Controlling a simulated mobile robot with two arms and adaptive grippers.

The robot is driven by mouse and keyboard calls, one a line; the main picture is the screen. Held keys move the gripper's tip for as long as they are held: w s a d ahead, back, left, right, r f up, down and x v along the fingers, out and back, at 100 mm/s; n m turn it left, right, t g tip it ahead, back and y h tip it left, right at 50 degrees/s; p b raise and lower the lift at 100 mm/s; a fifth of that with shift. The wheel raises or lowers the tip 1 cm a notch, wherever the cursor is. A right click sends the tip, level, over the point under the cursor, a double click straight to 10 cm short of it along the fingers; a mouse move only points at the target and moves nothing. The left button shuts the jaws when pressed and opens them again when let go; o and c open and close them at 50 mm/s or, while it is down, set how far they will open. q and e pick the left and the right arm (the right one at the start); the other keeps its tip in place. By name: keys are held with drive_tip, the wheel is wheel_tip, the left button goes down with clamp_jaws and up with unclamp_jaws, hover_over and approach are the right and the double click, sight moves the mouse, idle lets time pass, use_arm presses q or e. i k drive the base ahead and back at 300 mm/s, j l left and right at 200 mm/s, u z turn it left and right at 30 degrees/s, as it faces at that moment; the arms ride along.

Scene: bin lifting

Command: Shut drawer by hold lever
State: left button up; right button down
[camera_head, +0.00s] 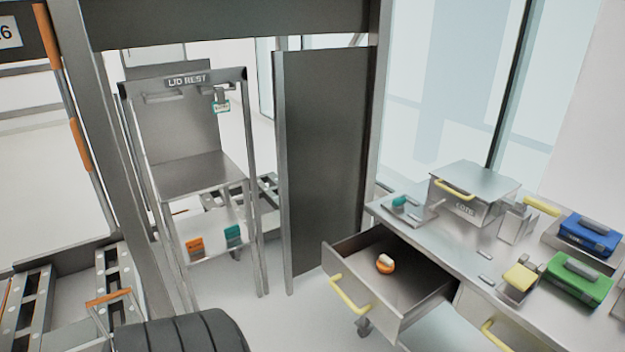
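A metal drawer (399,300) is pulled open under the workbench at the right. Its front panel faces left and carries a yellow bar handle (350,296). A small orange and white round object (385,264) lies inside the drawer. A second yellow handle (496,336) shows at the bottom edge, on a front under the bench. No part named as a hold lever can be made out for certain. Neither gripper is in view.
The workbench (455,246) holds a metal box (474,193) with a yellow handle, a blue case (588,236), a green case (578,279) and a yellow block (520,278). A grey panel (325,160) stands behind the drawer. A "LID REST" rack (187,83) stands left. Floor shows left of the drawer.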

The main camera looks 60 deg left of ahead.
sight(393, 302)
drive_tip(key=u, duration=1.55)
